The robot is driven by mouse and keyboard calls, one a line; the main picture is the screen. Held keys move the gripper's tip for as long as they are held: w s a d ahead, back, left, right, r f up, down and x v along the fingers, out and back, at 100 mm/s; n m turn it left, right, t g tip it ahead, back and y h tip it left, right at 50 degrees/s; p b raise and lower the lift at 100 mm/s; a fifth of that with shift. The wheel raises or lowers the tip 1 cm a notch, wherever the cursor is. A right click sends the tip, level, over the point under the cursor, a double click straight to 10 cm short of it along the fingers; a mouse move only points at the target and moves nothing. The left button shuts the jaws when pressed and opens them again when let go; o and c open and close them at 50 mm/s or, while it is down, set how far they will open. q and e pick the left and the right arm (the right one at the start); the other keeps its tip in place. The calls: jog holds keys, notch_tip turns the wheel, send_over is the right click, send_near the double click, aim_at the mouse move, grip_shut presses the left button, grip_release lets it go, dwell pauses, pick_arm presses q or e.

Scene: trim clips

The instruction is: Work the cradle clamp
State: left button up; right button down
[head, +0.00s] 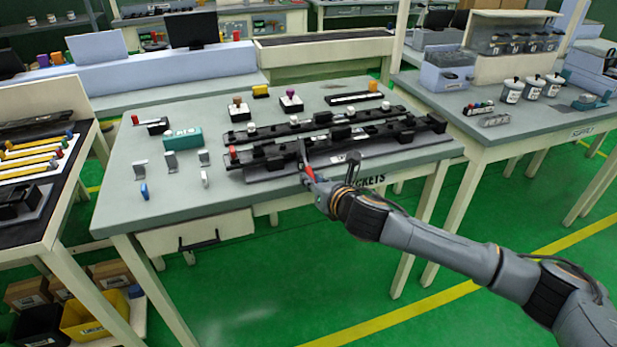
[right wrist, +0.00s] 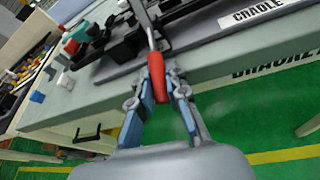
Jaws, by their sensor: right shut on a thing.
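The cradle (head: 290,168) is a grey base near the front edge of the table, with a long black trim part (head: 380,140) lying along it. The cradle clamp's lever has a red handle (right wrist: 156,76) on a thin metal bar, which rises from the cradle. My right gripper (right wrist: 163,85) has its blue-padded fingers on either side of the red handle and is shut on it. In the head view, my right gripper (head: 314,182) is at the cradle's front side, partly hiding the handle. My left gripper is not in view.
A second black rail (head: 290,126) lies behind the cradle. Small metal brackets (head: 170,161), a teal box (head: 182,139) and colored knobs stand on the left and back of the table (head: 240,205). A side bench (head: 530,120) with jars is on the right.

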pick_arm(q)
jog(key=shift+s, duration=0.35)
pick_arm(e)
jog(key=c, duration=1.3)
grip_release()
jog(key=shift+w, duration=0.1)
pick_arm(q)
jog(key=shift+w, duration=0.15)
pick_arm(e)
jog(key=shift+s, duration=0.25)
jog(key=v, duration=1.1)
jog(key=shift+s+d+r, duration=0.15)
jog(key=shift+s+d, duration=0.05)
jog(key=shift+s, duration=0.05)
